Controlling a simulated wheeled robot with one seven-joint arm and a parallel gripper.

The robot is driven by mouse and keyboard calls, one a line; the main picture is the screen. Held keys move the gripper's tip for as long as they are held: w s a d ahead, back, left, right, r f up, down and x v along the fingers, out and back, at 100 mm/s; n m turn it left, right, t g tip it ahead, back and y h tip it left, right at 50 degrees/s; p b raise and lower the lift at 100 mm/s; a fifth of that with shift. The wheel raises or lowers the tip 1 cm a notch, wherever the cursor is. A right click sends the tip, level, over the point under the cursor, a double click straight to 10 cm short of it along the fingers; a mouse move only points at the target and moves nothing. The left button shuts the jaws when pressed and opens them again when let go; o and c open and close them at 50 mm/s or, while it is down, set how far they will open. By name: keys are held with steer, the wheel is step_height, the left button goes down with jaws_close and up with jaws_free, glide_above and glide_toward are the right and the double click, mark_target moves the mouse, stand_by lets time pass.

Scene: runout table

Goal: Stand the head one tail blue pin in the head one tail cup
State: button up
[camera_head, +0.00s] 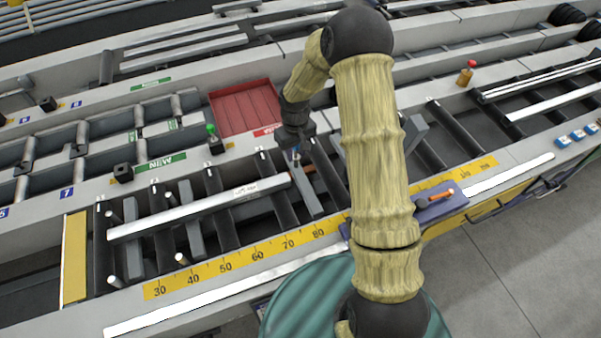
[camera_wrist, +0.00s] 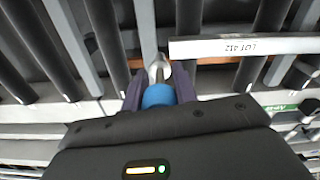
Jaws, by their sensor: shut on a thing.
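My gripper (camera_head: 296,157) points down over the dark rollers, just beyond the right end of a long pale bar. In the wrist view its purple fingers (camera_wrist: 160,90) are closed on the blue pin (camera_wrist: 158,96). A shiny metal piece (camera_wrist: 158,70) shows at the pin's far end; I cannot tell whether it is part of the pin. In the head view the pin is mostly hidden by my gripper. I cannot tell which thing is the head one tail cup.
The pale bar (camera_head: 200,207), marked LOT 412, lies across the rollers and is close in the wrist view (camera_wrist: 240,45). A red tray (camera_head: 245,105) is behind. A purple tray (camera_head: 430,213) with an orange pin (camera_head: 440,196) is at right. A yellow scale (camera_head: 240,260) runs along the front.

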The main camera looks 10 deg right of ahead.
mark_target(296, 167)
steer(key=shift+s, duration=0.1)
step_height(296, 167, down, 6)
steer(key=shift+r+p, duration=0.1)
steer(key=shift+p, duration=0.8)
step_height(296, 167, down, 4)
steer(key=shift+r+p, duration=0.15)
steer(key=shift+p, duration=0.6)
steer(key=shift+f, duration=0.25)
steer(key=shift+f+b, duration=0.4)
steer(key=shift+f, duration=0.25)
